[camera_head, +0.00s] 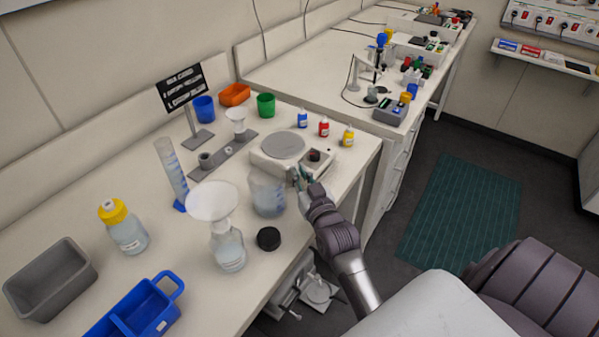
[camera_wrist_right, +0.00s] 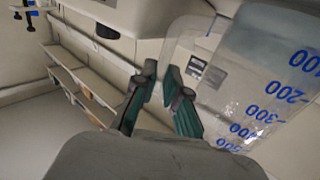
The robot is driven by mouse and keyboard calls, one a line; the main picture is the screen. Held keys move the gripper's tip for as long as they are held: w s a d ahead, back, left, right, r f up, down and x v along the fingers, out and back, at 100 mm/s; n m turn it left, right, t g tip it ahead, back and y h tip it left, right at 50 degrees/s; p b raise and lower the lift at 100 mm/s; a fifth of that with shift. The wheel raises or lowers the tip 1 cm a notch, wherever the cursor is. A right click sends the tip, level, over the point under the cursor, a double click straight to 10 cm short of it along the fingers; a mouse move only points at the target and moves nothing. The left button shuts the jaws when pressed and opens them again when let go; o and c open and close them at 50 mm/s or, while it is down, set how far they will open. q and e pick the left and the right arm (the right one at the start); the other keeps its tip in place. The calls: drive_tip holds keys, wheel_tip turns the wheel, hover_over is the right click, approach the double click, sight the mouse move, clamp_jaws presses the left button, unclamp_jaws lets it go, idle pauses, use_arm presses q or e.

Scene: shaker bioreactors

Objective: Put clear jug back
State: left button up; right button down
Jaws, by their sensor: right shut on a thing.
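The clear jug (camera_head: 267,197) with blue markings is upright at the front edge of the bench, just in front of the white balance. My right gripper (camera_head: 298,178) comes in from the right and is shut on the jug's handle side. In the right wrist view the jug (camera_wrist_right: 265,75) fills the right side with its blue scale numbers, and my right fingers (camera_wrist_right: 161,88) pinch its clear handle. I cannot tell whether the jug's base touches the bench. My left gripper is out of view.
Near the jug are the balance (camera_head: 284,147), a black cap (camera_head: 268,239), a flask with a white funnel (camera_head: 228,249) and a graduated cylinder (camera_head: 172,172). A yellow-capped bottle (camera_head: 127,231), blue tray (camera_head: 136,312) and grey bin (camera_head: 50,283) stand left. Bare bench lies around the cap.

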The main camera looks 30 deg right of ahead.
drive_tip(key=c, duration=1.7)
unclamp_jaws()
drive_tip(key=shift+f, duration=0.15)
drive_tip(key=o, duration=0.5)
drive_tip(key=shift+r, duration=0.3)
drive_tip(key=b+v, duration=0.2)
drive_tip(key=v, duration=1)
drive_tip(key=shift+s+f, duration=0.1)
